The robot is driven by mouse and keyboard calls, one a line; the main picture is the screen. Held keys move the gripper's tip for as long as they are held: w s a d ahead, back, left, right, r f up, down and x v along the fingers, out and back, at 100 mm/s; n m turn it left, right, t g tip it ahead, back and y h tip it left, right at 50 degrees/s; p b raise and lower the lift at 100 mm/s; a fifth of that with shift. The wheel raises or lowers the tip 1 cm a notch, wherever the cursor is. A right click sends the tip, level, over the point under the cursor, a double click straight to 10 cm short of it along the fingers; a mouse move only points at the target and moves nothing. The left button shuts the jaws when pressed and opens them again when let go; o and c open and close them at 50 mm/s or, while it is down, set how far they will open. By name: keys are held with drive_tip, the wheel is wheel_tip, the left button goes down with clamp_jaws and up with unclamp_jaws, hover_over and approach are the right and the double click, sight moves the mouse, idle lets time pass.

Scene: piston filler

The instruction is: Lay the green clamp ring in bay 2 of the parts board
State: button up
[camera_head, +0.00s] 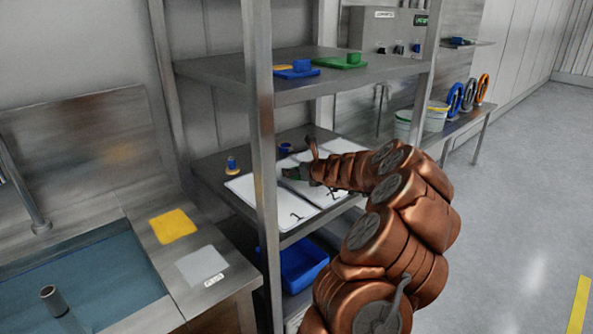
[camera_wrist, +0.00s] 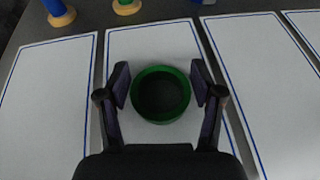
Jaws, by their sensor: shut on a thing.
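The green clamp ring (camera_wrist: 160,120) sits between the two fingers of my gripper (camera_wrist: 160,90) in the wrist view, its open middle facing the camera. My gripper is shut on it. Below the ring is the second white, blue-edged bay from the left (camera_wrist: 150,35); I cannot tell whether the ring touches it. In the head view my gripper (camera_head: 296,173) is over the far part of the parts board (camera_head: 258,200), on the middle shelf. The numerals 1 and 2 show near the board's front edge, and my gripper appears over bay 2. My arm covers the board's right part.
A blue and yellow part (camera_head: 232,166) and a small blue part (camera_head: 285,148) stand behind the board. An upper shelf (camera_head: 220,72) with blue and green pieces is above, and a steel post (camera_head: 261,130) stands in front. A blue bin (camera_head: 300,268) is below.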

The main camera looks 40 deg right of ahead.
drive_tip(key=shift+f, duration=0.15)
drive_tip(key=o, duration=1.3)
drive_tip(key=shift+r, duration=0.2)
drive_tip(key=p+v, duration=0.1)
drive_tip(key=v, duration=1.1)
drive_tip(key=shift+f, duration=0.1)
